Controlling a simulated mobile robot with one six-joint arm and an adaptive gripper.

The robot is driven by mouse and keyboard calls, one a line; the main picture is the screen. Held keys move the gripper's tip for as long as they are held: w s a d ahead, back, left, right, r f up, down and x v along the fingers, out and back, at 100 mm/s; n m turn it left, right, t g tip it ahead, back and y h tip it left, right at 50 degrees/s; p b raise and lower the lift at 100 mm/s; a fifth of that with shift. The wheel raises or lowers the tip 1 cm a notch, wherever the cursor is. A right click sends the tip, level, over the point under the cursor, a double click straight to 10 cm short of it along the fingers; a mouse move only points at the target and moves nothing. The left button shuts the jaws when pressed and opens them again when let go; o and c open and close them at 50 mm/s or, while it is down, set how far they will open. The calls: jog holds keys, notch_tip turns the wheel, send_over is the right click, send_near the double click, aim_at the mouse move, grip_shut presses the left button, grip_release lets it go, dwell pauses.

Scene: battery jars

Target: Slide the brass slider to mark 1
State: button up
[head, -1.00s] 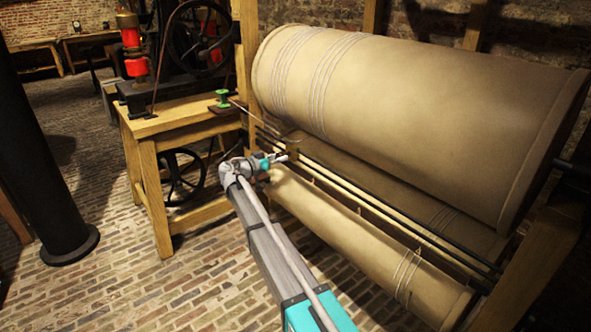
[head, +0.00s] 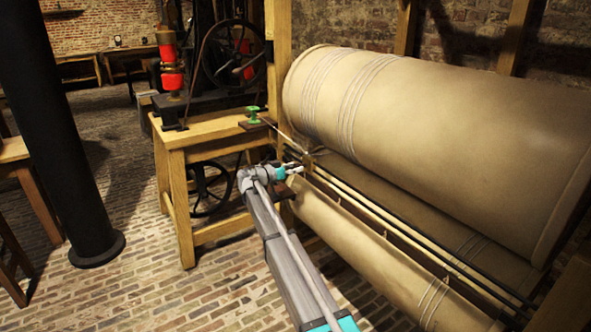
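The brass slider (head: 307,159) is a small brownish block near the far left end of the dark and pale rails (head: 400,222). The rails run along the front of the large drum. My gripper (head: 299,169) is at the slider's near left side, at the far end of my arm. It appears to touch or nearly touch the slider. It is too small to tell if the fingers are open or shut. A thin line runs from the slider up to a green bobbin-like piece (head: 253,115). No readable number 1 shows on the rail.
The large tan drum (head: 440,130) is behind the rails, with thin line wound in bands near its left end. A smaller tan roller (head: 365,245) lies below in front. A wooden stand (head: 180,205) is at the left. A black column (head: 62,150) stands farther left on brick floor.

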jog(key=shift+s, duration=0.1)
dwell(0.3)
jog(key=v, duration=1.2)
dwell(0.3)
